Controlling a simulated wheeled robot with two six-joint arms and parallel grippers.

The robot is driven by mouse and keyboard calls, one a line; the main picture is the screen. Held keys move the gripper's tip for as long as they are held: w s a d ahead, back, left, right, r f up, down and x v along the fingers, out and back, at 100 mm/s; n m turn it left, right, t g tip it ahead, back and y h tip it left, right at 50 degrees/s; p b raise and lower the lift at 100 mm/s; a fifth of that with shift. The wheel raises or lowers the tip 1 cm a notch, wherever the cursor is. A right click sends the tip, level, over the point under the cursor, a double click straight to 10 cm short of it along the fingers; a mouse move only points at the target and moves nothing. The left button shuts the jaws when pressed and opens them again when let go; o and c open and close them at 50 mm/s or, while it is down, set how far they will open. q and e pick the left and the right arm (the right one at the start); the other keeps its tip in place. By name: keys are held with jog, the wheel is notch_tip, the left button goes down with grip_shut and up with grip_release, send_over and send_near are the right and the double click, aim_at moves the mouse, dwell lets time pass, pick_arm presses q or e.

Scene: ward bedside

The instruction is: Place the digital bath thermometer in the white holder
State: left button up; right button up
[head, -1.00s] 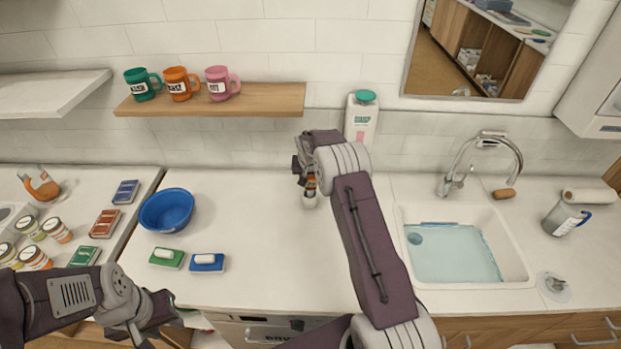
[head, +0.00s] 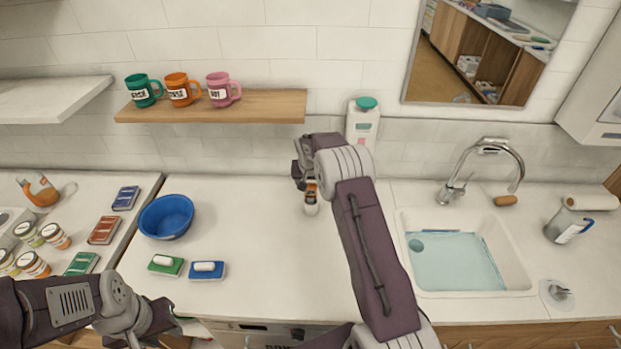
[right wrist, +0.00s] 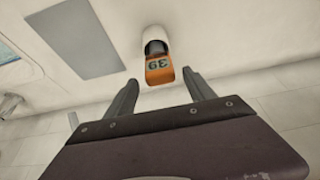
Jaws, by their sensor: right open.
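The digital bath thermometer (head: 311,191) is orange with a dark band and stands upright on the counter below my right gripper. Its orange face, reading 39, shows in the right wrist view (right wrist: 159,70). Its lower end sits in the small white holder (head: 311,209), which also shows in the right wrist view (right wrist: 154,32). My right gripper (head: 304,176) is open, its fingers apart on either side of the thermometer's top in the right wrist view. My left gripper (head: 168,322) is low at the left, away from the holder; its jaws are unclear.
A white bottle (head: 362,124) stands behind my right arm. The sink (head: 520,272) holds water at right. The counter around the holder is mostly clear.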

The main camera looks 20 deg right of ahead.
jog(key=b+v, duration=0.1)
jog(key=v, duration=0.8)
jog(key=shift+s+r+b, duration=0.2)
jog(key=shift+r+b, duration=0.15)
jog(key=shift+a, duration=0.1)
